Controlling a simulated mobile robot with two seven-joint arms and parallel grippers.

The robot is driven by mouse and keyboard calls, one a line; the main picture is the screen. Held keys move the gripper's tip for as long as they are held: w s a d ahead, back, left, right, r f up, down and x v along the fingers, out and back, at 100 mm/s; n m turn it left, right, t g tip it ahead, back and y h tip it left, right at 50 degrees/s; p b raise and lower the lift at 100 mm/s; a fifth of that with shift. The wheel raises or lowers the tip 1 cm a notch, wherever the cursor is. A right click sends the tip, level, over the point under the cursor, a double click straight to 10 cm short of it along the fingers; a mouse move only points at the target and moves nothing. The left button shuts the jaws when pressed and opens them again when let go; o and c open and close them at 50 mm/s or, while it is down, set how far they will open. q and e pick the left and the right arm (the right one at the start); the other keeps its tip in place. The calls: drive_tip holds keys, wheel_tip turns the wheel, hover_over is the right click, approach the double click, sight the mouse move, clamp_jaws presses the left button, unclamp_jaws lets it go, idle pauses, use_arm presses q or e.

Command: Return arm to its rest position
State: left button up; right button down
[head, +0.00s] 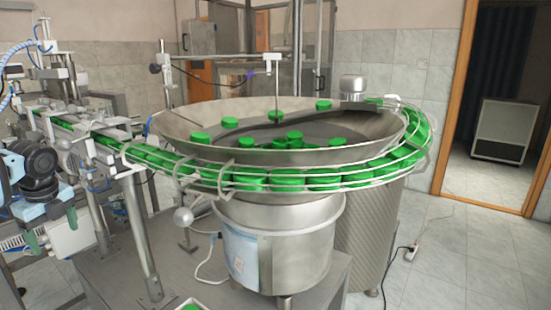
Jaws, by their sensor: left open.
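My left arm comes in at the left edge. Its left gripper (51,231) hangs low in front of the machine's left end, with its two green-tipped fingers apart and nothing seen between them. The cap feeder's wide metal bowl (172,128) is in the middle, with several green caps (294,138) lying in it. A wire-railed track curves around the bowl's right and front sides and runs to the left, filled with green caps (288,180). My left gripper is apart from the bowl. My right gripper is not in view.
A metal table (215,270) carries the feeder. A small container (190,304) with something green is cut off at the bottom edge. A ribbed metal cylinder (370,225) stands behind the bowl's base. Cables lie on the tiled floor (465,265), which is mostly clear at right.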

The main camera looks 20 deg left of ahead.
use_arm(q)
drive_tip(key=s+a+f+n, duration=0.15)
drive_tip(key=s+f, duration=0.35)
drive_tip(key=f, duration=0.5)
drive_tip(key=s+f+n, duration=0.3)
drive_tip(key=s+f, duration=0.2)
drive_tip(key=f, duration=0.6)
drive_tip(key=s+d+f+n+t, duration=0.1)
drive_tip(key=s+d+f, duration=0.35)
drive_tip(key=f, duration=0.35)
drive_tip(key=s+d+f+n, duration=0.2)
drive_tip(key=s+d+f, duration=0.25)
drive_tip(key=f, duration=0.35)
drive_tip(key=s+d+f+n+t+h, duration=0.15)
drive_tip(key=d+f, duration=0.25)
drive_tip(key=d, duration=0.5)
drive_tip(key=s+d+f+n+t+h, duration=0.1)
drive_tip(key=s+d+f+n+t, duration=0.15)
drive_tip(key=d, duration=0.75)
drive_tip(key=w+d+r+n+t+h, duration=0.1)
drive_tip(key=d+r+n+t, duration=0.2)
drive_tip(key=d, duration=1.7)
drive_tip(key=shift+r+n+p, duration=0.45)
drive_tip(key=shift+r+n, duration=0.1)
drive_tip(key=shift+r, duration=0.15)
